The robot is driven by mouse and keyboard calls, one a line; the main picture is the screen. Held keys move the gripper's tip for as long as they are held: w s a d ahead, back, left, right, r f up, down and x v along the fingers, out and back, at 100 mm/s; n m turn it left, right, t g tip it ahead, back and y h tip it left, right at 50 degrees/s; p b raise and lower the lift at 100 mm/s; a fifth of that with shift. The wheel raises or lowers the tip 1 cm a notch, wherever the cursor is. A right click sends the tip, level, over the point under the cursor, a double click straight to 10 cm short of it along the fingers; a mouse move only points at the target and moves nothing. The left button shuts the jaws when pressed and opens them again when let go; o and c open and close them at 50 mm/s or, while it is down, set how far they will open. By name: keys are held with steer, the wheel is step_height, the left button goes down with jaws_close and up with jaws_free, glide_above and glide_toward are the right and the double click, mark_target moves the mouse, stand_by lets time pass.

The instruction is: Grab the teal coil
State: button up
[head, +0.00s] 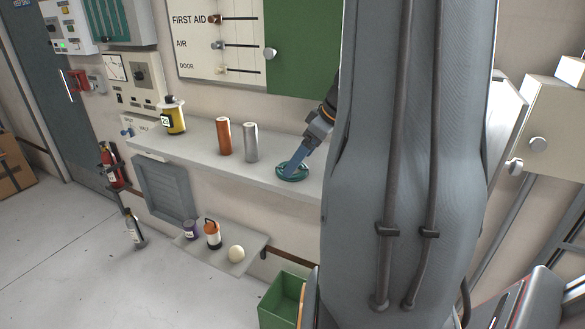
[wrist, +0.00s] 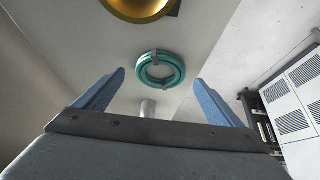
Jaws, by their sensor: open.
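The teal coil (head: 292,172) is a small ring of hose lying flat on the pale wall shelf (head: 268,168), to the right of two cylinders. In the wrist view the teal coil (wrist: 160,70) shows dark bands around it and lies ahead of the fingertips, between their lines. My gripper (head: 294,169) reaches down to the coil from the upper right in the head view, and its fingers overlap the coil there. In the wrist view my gripper (wrist: 160,86) has its two blue fingers wide apart with nothing between them. Contact with the coil cannot be told.
A copper cylinder (head: 223,136), a silver cylinder (head: 250,142) and a yellow bottle (head: 173,117) stand on the shelf left of the coil. A green bin (head: 284,301) stands below. My arm hides the shelf's right part.

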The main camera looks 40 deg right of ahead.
steer(key=shift+p+x, duration=0.3)
steer(key=shift+x, duration=1.05)
steer(key=shift+f, duration=0.1)
steer(key=c, duration=1.2)
